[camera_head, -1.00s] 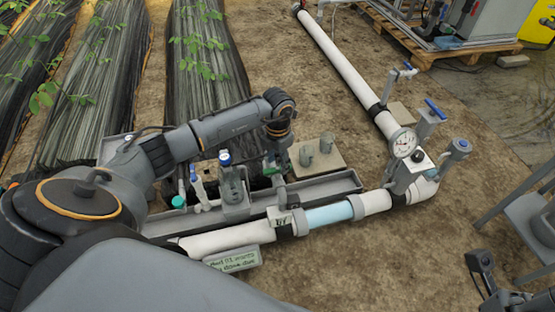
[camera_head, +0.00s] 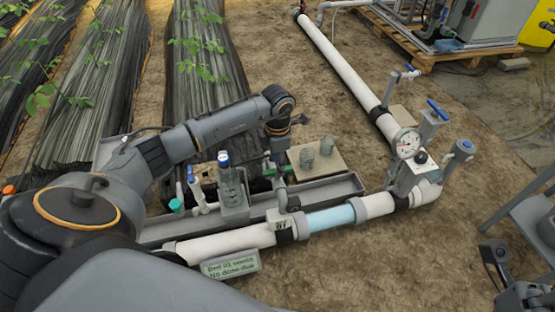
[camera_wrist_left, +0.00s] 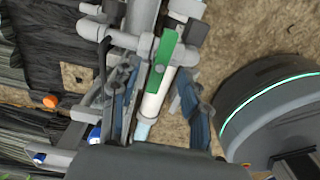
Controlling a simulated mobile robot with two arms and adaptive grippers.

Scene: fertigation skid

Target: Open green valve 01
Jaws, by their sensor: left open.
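The green valve 01 shows a long green handle (camera_wrist_left: 163,58) in the left wrist view, above the white pipe. In the head view only small green parts of the valve (camera_head: 284,168) show beside my gripper. A tag reading 01 (camera_head: 281,225) sits on the pipe fitting in front. My left gripper (camera_head: 277,158) hangs over the valve, pointing down. In the left wrist view the left gripper (camera_wrist_left: 158,78) is open, with one finger on each side of the handle's line. I cannot tell whether either touches it. My right gripper (camera_head: 505,278) is partly visible at the lower right; its jaws are unclear.
A pressure gauge (camera_head: 407,143) and blue-handled valves (camera_head: 438,110) stand on the pipe to the right. Blue-capped fittings (camera_head: 224,160) stand close left of the gripper. A sign (camera_head: 230,263) lies in front.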

